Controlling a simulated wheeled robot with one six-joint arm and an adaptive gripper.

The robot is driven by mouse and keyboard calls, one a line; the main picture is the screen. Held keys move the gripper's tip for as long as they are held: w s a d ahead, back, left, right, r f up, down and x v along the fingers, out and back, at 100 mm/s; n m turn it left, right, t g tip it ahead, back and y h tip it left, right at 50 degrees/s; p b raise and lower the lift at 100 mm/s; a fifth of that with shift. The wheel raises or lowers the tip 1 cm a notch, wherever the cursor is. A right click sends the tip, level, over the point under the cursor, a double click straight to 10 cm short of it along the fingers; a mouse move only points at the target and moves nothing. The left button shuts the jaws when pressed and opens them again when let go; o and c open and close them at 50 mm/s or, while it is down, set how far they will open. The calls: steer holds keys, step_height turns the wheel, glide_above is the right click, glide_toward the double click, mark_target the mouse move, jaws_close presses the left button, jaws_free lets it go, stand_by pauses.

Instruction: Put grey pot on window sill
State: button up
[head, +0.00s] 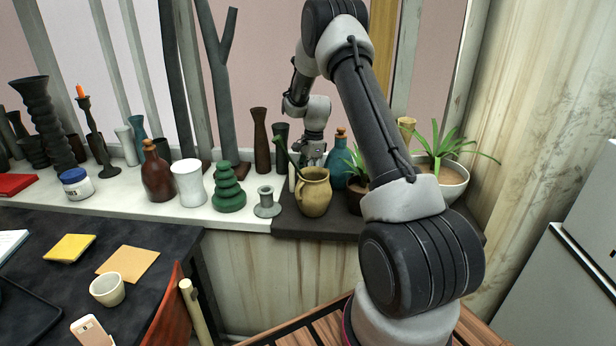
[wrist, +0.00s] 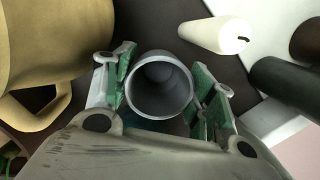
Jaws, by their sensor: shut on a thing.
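The grey pot (wrist: 160,112) is a round, open-topped, empty vessel seen from above in the wrist view. My gripper (wrist: 164,90) is shut on it, with a green-padded finger on each side. In the head view my gripper (head: 312,154) is low over the dark right part of the window sill (head: 290,228), behind the tan jug (head: 313,194). The grey pot is hidden there. I cannot tell whether the pot touches the sill. The sill's left part (head: 125,192) is pale.
The tan jug (wrist: 45,45) is close left of my gripper in the wrist view, and a white candle (wrist: 212,35) is close at upper right. A blue bottle (head: 340,172) and potted plants stand right of it. Several vases, bottles and a green stacked piece (head: 228,190) crowd the sill.

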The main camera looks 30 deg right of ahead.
steer(key=shift+f, duration=0.25)
steer(key=shift+f, duration=0.1)
steer(key=o, duration=0.8)
